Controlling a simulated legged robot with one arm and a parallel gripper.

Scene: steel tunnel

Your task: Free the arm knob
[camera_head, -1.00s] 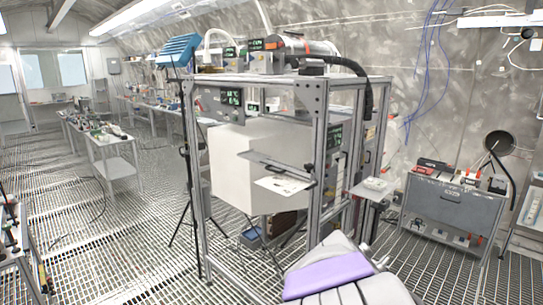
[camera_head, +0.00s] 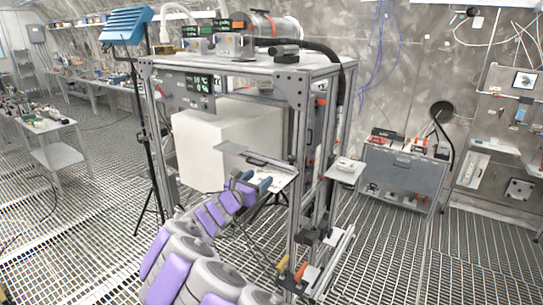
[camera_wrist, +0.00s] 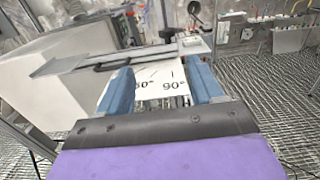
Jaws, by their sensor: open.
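A flat grey arm (camera_head: 252,157) sticks out from the aluminium frame, in front of a big white box. Below it is a white plate (camera_head: 280,181) with angle marks. In the wrist view the arm (camera_wrist: 75,64) crosses the upper part, with a black handle-like bar on it, and the plate (camera_wrist: 150,86) reads 90° plus a partly covered mark.
The aluminium frame's front post (camera_head: 298,155) stands just right of my gripper. The white box (camera_head: 225,140) is behind the arm. A tripod with a blue head (camera_head: 127,24) stands left. A grey cabinet (camera_head: 400,175) stands right. Open grating floor lies left and right.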

